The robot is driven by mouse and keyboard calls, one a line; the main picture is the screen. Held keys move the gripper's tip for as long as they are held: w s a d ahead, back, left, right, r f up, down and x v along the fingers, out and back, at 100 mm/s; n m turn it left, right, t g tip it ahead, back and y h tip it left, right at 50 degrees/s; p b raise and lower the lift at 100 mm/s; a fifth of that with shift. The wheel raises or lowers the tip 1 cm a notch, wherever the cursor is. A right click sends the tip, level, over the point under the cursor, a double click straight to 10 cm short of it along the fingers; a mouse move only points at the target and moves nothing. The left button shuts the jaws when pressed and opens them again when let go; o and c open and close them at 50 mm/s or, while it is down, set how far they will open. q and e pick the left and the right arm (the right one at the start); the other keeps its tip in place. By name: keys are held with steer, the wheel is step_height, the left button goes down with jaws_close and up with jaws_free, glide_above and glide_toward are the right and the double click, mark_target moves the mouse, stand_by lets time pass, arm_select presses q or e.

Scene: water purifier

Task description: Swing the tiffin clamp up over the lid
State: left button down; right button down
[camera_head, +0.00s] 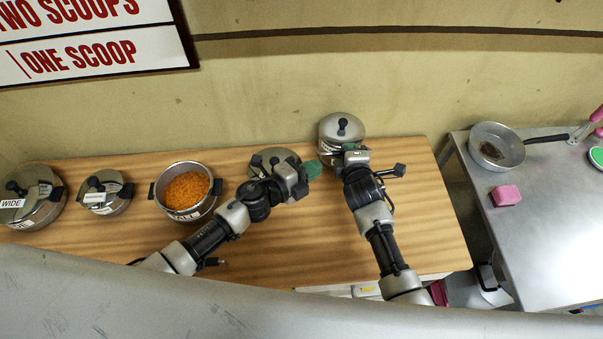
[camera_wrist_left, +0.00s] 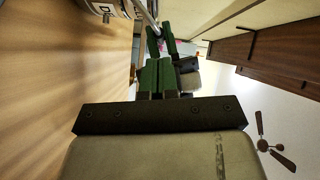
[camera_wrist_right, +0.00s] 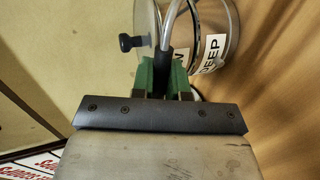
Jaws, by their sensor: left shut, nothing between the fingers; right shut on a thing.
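The steel tiffin (camera_head: 335,124) stands upright near the table's back edge, its lid (camera_head: 351,122) on and topped by a black knob (camera_head: 342,125). In the right wrist view, its knob (camera_wrist_right: 130,42) and a DEEP label (camera_wrist_right: 211,50) show. My right gripper (camera_wrist_right: 163,76) is shut on the black grip of the wire clamp (camera_wrist_right: 173,18), close beside the lid's rim. I cannot tell how far the clamp is raised. My left gripper (camera_head: 313,169) is shut and empty, in front and left of the tiffin. Its green fingers (camera_wrist_left: 158,76) are together.
A lidded pot (camera_head: 262,158) stands partly hidden behind my left gripper. An open pot (camera_head: 183,214) of orange grains and two lidded pots (camera_head: 103,193) (camera_head: 47,213) stand farther left. A metal table (camera_head: 550,240) with a pan (camera_head: 510,153) is at right.

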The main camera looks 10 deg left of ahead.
mark_target(337, 155)
arm_select(q)
steer(key=shift+x, duration=2.15)
steer(key=shift+w+a+r, duration=0.1)
steer(key=shift+w+r, duration=0.2)
steer(key=shift+w, duration=0.45)
arm_select(e)
steer(key=shift+a+f, duration=0.1)
steer(key=shift+a, duration=0.05)
steer(key=c, duration=1.1)
jaws_free()
steer(key=shift+c, duration=0.2)
arm_select(q)
steer(key=shift+s, duration=0.1)
